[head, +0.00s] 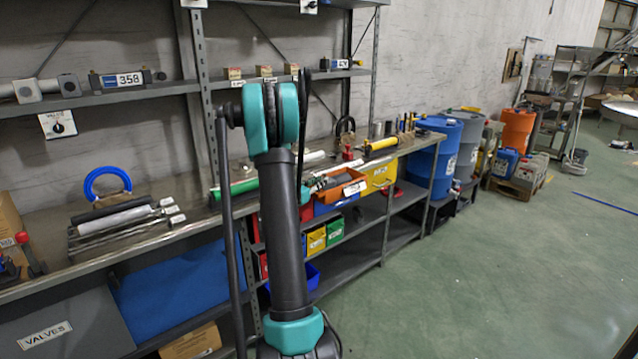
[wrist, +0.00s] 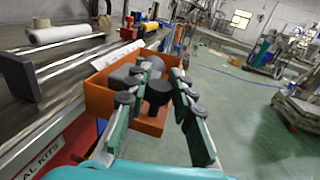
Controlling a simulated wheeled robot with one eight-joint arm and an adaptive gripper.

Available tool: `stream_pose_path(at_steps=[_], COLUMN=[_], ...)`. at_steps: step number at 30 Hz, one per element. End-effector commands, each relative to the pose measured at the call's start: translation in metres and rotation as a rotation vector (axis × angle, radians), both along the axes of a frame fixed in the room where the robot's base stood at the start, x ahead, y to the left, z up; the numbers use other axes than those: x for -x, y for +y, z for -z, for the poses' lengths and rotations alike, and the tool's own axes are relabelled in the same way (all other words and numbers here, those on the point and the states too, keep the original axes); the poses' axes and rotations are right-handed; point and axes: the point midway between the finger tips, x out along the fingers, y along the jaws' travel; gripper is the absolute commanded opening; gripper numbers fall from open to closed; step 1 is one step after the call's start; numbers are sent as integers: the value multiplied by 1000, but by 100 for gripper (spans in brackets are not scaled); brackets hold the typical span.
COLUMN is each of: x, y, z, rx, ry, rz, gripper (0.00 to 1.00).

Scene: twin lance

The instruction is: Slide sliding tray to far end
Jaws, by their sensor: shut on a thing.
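The sliding tray looks to be the orange open tray (wrist: 98,98) in the wrist view, at the bench's front edge. It holds grey cylindrical parts. A dark round knob (wrist: 158,92) stands at its near side. My gripper (wrist: 157,88) has its green and grey fingers on either side of the knob and is shut on it; the exact contact is partly hidden. In the head view the orange tray (head: 332,194) is right of my arm, with a white label beside it. My arm hides part of my gripper there.
The long bench (head: 190,222) carries a green roll (head: 236,189), a rack with a blue ring (head: 107,184) and a yellow cylinder (head: 381,145). A yellow bin (head: 380,178) is right of the tray.

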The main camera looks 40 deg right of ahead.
Motion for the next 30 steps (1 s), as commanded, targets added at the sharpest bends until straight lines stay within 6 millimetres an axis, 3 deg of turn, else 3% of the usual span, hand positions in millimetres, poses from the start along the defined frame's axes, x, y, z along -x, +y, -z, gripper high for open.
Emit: stream_pose_path(at_steps=[8,14,20,30], x=[0,-1,-4,-11], y=[-2,-23,-67,-161], z=[0,0,0,0], rx=[0,0,0,0], ry=[0,0,0,0], rz=[1,3,5,4], gripper=[0,0,0,0])
